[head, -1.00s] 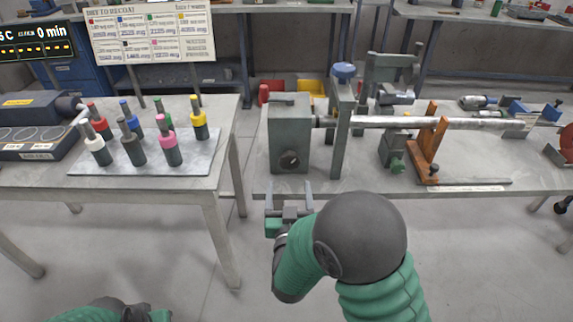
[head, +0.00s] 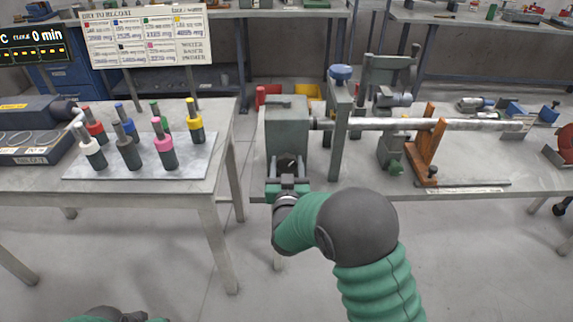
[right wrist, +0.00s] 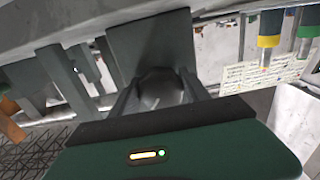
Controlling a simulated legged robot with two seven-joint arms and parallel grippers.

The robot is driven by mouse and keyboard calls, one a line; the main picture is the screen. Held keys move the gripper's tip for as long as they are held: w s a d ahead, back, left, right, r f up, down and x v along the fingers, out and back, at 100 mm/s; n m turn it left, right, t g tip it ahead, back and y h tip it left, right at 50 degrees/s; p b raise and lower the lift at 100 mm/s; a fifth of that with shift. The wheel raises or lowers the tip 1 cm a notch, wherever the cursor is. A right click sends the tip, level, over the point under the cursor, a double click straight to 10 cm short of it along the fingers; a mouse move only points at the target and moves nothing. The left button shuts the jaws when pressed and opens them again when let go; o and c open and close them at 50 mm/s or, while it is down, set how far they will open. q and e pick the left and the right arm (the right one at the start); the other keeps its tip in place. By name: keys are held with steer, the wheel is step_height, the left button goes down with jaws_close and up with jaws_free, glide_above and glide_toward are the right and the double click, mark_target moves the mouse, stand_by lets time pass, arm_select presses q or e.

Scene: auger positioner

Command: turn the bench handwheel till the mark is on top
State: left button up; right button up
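The handwheel (head: 289,164) is a small dark round knob on the front face of a grey housing (head: 286,118) at the bench's left end. My right gripper (head: 288,168) is in front of it, with a finger at each side of the knob. In the right wrist view the two fingers (right wrist: 160,95) stand apart around the dark knob (right wrist: 160,82). I cannot make out contact. The gripper hides the knob's lower part, and I cannot make out the mark. My left gripper (head: 122,315) is only partly in view at the bottom edge.
A long metal shaft (head: 400,124) runs right from the housing, past a grey upright (head: 340,135) with a blue knob and an orange stand (head: 424,150). The left table holds several coloured bottles on a plate (head: 190,168). A floor gap separates the tables.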

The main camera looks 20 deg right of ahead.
steer(key=c, duration=0.7)
steer(key=shift+c, duration=0.2)
steer(key=shift+f+m, duration=0.1)
steer(key=shift+m, duration=0.2)
steer(key=m+b, duration=0.3)
steer(key=m, duration=0.1)
steer(key=shift+f, duration=0.1)
steer(key=m+b, duration=0.3)
steer(key=m, duration=0.2)
steer(key=shift+a, duration=0.15)
steer(key=shift+b, duration=0.3)
steer(key=o, duration=1.3)
steer(key=shift+r, duration=0.2)
